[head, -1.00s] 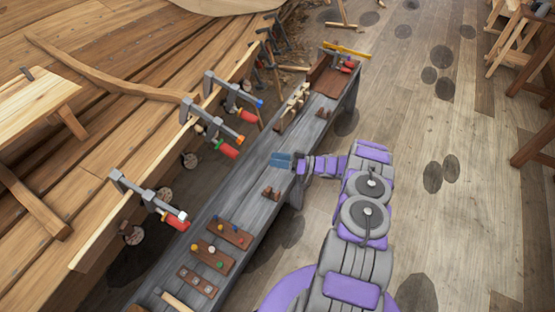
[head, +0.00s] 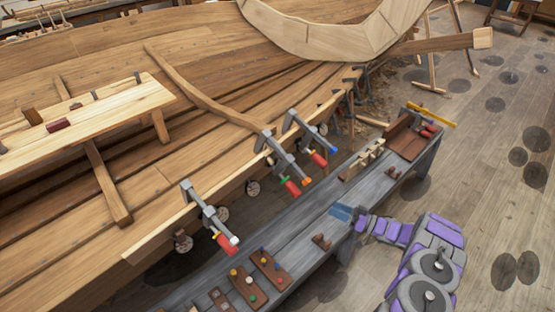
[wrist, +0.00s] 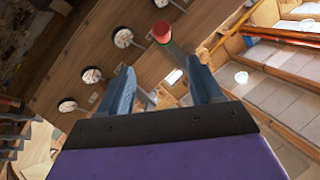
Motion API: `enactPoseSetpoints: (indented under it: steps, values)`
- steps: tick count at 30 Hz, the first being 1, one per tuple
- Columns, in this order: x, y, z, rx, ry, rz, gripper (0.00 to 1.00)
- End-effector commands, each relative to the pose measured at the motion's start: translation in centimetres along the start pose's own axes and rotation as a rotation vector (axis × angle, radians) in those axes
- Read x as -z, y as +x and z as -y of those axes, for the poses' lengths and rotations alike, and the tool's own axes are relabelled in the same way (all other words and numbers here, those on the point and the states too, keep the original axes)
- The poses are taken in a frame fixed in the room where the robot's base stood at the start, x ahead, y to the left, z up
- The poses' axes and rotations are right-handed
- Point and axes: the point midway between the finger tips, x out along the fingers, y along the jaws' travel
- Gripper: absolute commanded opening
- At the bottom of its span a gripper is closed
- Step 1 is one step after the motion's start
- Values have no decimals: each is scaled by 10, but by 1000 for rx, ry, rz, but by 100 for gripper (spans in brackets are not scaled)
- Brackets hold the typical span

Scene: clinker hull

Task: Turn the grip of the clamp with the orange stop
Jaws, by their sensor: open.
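The clamp with the orange stop (head: 307,180) is the middle of three near clamps on the hull plank edge in the head view. Its grey bar (head: 278,156) slopes down right to a red grip (head: 292,188) with a green band at its upper end. My gripper (head: 342,212) is to the right of it, above the grey bench, apart from the clamp. In the wrist view my gripper (wrist: 162,88) has two blue fingers spread wide with nothing between them. A red grip end with green (wrist: 162,33) shows beyond the fingertips; its stop cannot be made out there.
A clamp with a white stop (head: 208,212) is to the left and one with a blue stop (head: 312,136) to the right, close by. The grey bench (head: 290,228) carries peg boards (head: 270,268), small brown blocks (head: 321,242) and a brown box (head: 408,138). Open floor lies to the right.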

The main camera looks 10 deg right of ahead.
Motion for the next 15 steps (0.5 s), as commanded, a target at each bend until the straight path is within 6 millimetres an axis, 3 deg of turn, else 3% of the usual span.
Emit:
enactPoseSetpoints:
  steps: [5, 15]
  values:
    - [5, 13, 9, 3, -54, -47, 65]
    - [20, 66, 54, -176, -447, -250, 65]
